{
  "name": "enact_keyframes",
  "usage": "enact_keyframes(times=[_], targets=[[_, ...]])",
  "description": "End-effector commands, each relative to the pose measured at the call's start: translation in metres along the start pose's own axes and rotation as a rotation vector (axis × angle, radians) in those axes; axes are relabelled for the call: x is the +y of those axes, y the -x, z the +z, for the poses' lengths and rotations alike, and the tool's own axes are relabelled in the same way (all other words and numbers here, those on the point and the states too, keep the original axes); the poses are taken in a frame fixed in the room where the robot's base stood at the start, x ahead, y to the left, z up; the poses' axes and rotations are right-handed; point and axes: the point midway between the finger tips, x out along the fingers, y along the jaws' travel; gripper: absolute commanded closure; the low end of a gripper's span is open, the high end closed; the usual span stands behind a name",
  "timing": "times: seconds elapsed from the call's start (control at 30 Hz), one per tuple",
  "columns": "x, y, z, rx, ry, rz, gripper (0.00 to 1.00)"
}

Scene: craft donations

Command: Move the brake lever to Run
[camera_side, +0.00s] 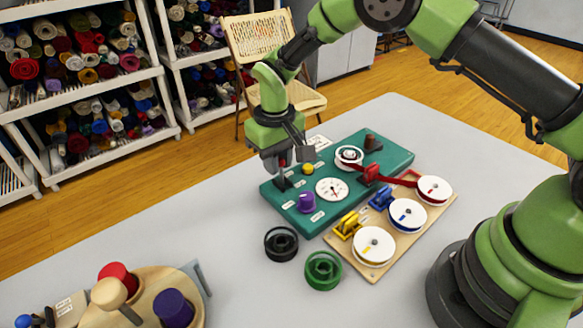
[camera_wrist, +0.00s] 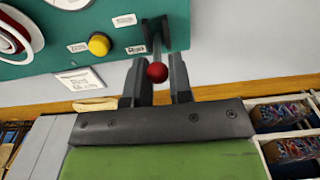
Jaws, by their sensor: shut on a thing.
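The brake lever is a thin metal rod with a red ball knob (camera_wrist: 157,72), set in a dark bracket at the edge of the green board (camera_side: 390,165). My gripper (camera_wrist: 158,64) has a finger on each side of the knob and is shut on it. In the side view my gripper (camera_side: 283,163) points down over the board's left end and hides most of the lever. Small white labels (camera_wrist: 136,49) lie beside the bracket; their words are too small to read, so I cannot tell the lever's marked position.
The green board also carries a yellow button (camera_side: 308,168), a purple knob (camera_side: 306,203), a white dial (camera_side: 332,189) and a spool (camera_side: 349,155) with red ribbon. A wooden board (camera_side: 400,240) with spools, a black ring (camera_side: 281,244) and a green ring (camera_side: 323,271) lie in front.

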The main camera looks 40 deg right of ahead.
Motion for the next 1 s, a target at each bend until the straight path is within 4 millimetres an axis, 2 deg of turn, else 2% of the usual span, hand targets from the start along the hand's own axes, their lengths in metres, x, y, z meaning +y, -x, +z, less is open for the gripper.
enact_keyframes(times=[0.17, 1.0], targets=[[0.0, -0.001, -0.01, 0.006, 0.0, -0.001, 0.93], [0.0, -0.005, -0.02, 0.004, 0.0, 0.0, 0.93]])
